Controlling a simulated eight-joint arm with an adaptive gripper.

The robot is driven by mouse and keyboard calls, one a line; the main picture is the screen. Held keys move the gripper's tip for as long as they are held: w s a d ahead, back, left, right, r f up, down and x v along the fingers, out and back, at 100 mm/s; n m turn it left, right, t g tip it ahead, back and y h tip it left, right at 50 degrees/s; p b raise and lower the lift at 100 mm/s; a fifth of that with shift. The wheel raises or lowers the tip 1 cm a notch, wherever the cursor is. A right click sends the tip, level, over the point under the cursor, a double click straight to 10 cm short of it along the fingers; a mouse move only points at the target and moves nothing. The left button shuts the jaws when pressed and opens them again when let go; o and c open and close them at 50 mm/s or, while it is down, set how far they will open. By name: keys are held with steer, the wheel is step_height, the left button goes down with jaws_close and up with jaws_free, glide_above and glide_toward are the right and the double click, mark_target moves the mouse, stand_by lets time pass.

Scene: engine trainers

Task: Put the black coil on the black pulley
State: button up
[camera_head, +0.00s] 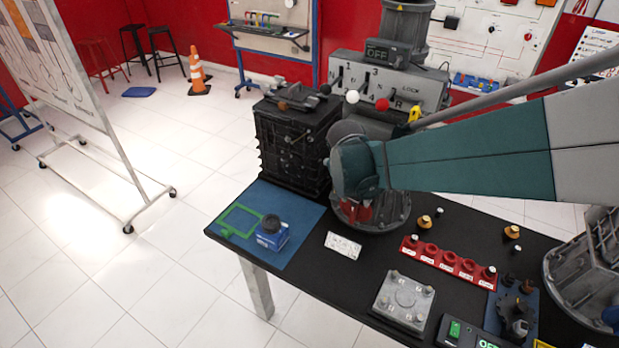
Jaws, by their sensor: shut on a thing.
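My teal arm reaches in from the right and its wrist ends above the left part of the black table. I cannot make out my gripper's fingers or anything between them; the wrist covers that spot. A red shape (357,211) shows just below the wrist, over a round grey flanged part (385,216); I cannot tell what it belongs to. A round black piece (271,223) sits on a small blue box (272,238) on the blue mat, left of the wrist. I cannot tell which black part is the coil or which is the pulley.
A dark engine block (290,140) stands left of my wrist, with a grey lever panel (400,85) behind it. A red strip with several knobs (450,262), a grey square plate (404,299) and a dark assembly (515,315) occupy the right. The blue mat (290,203) has bare room.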

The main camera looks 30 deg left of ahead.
steer(key=s+a, duration=0.6)
steer(key=a, duration=0.6)
steer(key=s+a+r+n+p, duration=0.1)
steer(key=s+a, duration=0.5)
steer(key=a, duration=0.6)
steer(key=shift+s+a+r, duration=0.2)
steer(key=shift+s+a, duration=0.15)
steer(key=shift+f, duration=0.1)
glide_toward(274, 217)
steer(key=shift+w+d, duration=0.2)
steer(key=shift+w, duration=0.75)
steer(key=shift+f, duration=0.1)
steer(key=shift+f, duration=1.7)
steer(key=shift+f+b, duration=0.2)
steer(key=shift+b, duration=0.15)
